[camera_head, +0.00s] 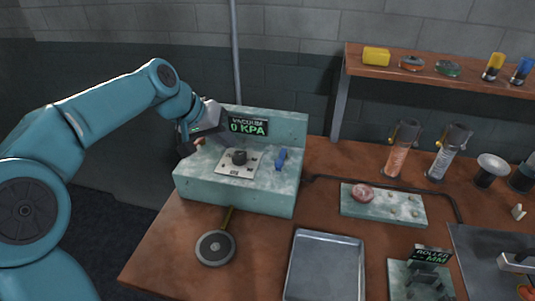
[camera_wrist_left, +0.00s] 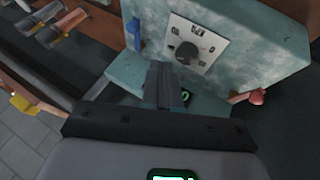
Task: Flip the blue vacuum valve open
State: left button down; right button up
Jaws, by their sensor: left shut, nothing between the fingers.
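The blue vacuum valve (camera_head: 281,158) is a small upright lever on the right part of the green stone-like vacuum unit (camera_head: 240,195). In the left wrist view the valve (camera_wrist_left: 133,34) shows left of the white dial plate. My left gripper (camera_head: 189,146) is at the left end of the unit, apart from the valve, with the dial between them. In the left wrist view its fingers (camera_wrist_left: 165,85) are together and empty. The display (camera_head: 247,127) reads vacuum 0 KPA. My right gripper is not in view.
A black knob (camera_head: 239,157) sits on the dial plate. A round grey disc (camera_head: 215,247) and a metal tray (camera_head: 326,266) lie in front. A stone block (camera_head: 383,206) and glass canisters (camera_head: 398,150) stand to the right. A wooden shelf (camera_head: 430,77) hangs behind.

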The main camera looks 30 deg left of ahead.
pick_arm(q)
jog(key=shift+w, duration=0.1)
dwell(0.3)
send_near(281, 158)
jog(key=s+a+f, duration=0.3)
jog(key=shift+f, duration=0.15)
jog(key=w+d, duration=0.1)
jog(key=w+d+f+p, duration=0.1)
jog(key=d, duration=0.1)
jog(key=shift+d, duration=0.45)
jog(key=shift+w, duration=0.15)
jog(key=shift+d, duration=0.2)
